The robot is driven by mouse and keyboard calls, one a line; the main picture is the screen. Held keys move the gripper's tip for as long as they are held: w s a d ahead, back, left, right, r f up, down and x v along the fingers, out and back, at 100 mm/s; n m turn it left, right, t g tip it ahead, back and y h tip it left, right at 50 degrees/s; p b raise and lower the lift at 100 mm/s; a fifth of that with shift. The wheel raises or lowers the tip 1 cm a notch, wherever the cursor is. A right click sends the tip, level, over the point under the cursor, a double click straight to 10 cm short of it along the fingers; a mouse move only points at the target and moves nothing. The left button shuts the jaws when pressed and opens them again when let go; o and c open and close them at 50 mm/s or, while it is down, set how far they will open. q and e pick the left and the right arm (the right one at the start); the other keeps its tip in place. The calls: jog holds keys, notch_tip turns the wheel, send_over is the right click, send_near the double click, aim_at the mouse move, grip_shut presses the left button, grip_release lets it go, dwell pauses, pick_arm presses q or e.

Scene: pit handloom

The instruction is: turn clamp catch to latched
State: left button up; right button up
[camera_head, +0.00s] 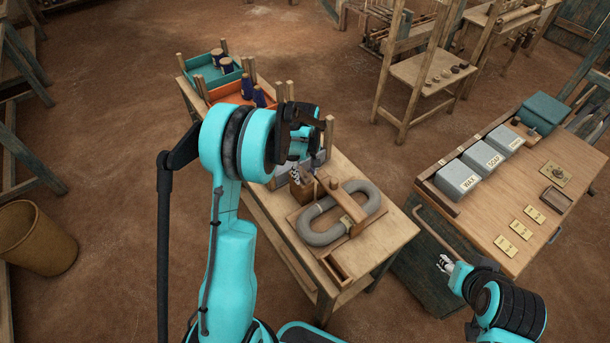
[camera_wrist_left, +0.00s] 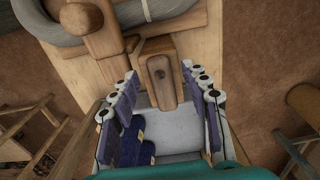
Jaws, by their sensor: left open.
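A wooden clamp bar (camera_head: 348,202) lies across a grey oval coil (camera_head: 314,236) on the small wooden table. In the left wrist view, a wooden catch-like piece with a dark round pin (camera_wrist_left: 158,68) stands beside the clamp's rounded wooden part (camera_wrist_left: 92,28). My left gripper (camera_head: 297,176) is at the clamp's left end, partly hidden by its own wrist. In the left wrist view its fingers (camera_wrist_left: 162,95) are open, one on each side of the pinned piece, with visible gaps. My right gripper (camera_head: 445,263) is low beside the right bench, too small to judge its opening.
Teal (camera_head: 208,75) and orange (camera_head: 228,92) trays with dark spools stand at the table's far end, among wooden posts. The right bench holds grey labelled boxes (camera_head: 458,180) and brass plates (camera_head: 506,245). A basket (camera_head: 36,240) stands at left. The floor between is clear.

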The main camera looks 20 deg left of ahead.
pick_arm(q)
jog(key=shift+f, duration=0.5)
grip_shut()
